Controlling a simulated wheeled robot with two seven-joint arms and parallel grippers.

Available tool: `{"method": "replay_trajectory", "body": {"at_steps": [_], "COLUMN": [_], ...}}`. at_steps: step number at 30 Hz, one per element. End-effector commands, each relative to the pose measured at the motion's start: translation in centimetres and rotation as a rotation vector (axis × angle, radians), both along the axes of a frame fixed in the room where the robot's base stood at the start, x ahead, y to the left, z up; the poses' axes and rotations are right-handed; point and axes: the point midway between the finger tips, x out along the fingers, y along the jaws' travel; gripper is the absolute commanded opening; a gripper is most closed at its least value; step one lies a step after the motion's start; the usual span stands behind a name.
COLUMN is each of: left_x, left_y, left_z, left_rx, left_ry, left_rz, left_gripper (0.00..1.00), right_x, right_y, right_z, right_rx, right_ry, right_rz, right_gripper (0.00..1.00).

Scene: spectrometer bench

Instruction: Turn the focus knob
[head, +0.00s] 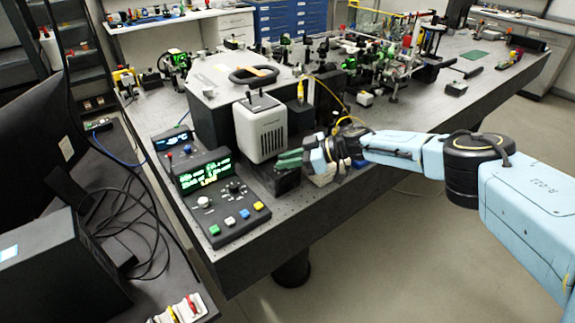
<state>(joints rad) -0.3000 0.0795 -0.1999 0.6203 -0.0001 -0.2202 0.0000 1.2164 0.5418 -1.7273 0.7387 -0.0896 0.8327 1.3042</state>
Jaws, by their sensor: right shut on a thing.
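My right gripper (290,159) reaches in from the right, with its green-tipped end just right of the white camera-like unit (260,128) and above a small black block (283,181) on the optical table. It is shut on a small part at that block, which I take to be the focus knob. The knob itself is hidden by the fingers, so its turn cannot be seen. My left gripper is not in view.
A control console (222,212) with a lit green display, knobs and coloured buttons stands left of the gripper. Optics crowd the back of the table (330,200). A yellow cable (327,90) loops behind my wrist. A monitor (35,130) stands at left.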

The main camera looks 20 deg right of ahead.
Motion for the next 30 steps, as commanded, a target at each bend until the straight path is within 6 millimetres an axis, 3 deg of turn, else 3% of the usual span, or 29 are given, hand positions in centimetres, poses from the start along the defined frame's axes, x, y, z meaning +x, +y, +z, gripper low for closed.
{"method": "replay_trajectory", "body": {"at_steps": [12,13,17,26,30], "left_x": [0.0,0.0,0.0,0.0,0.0], "left_y": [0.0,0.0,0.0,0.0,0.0], "left_z": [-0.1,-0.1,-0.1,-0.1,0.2], "left_rx": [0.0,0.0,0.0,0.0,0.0], "left_ry": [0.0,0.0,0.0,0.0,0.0], "left_rz": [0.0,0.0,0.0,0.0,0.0], "left_gripper": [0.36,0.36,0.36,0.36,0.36], "right_x": [-0.1,-0.1,-0.1,-0.1,-0.5], "right_y": [-0.1,-0.1,0.0,-0.1,-1.1], "right_z": [-0.2,-0.2,-0.2,0.0,0.5], "right_rx": [-0.005,-0.005,-0.004,-0.002,-0.002], "right_ry": [0.002,0.002,0.001,0.001,0.001], "right_rz": [0.004,0.004,0.004,0.004,0.002], "right_gripper": [0.0,0.23,0.4,0.41,0.41]}}
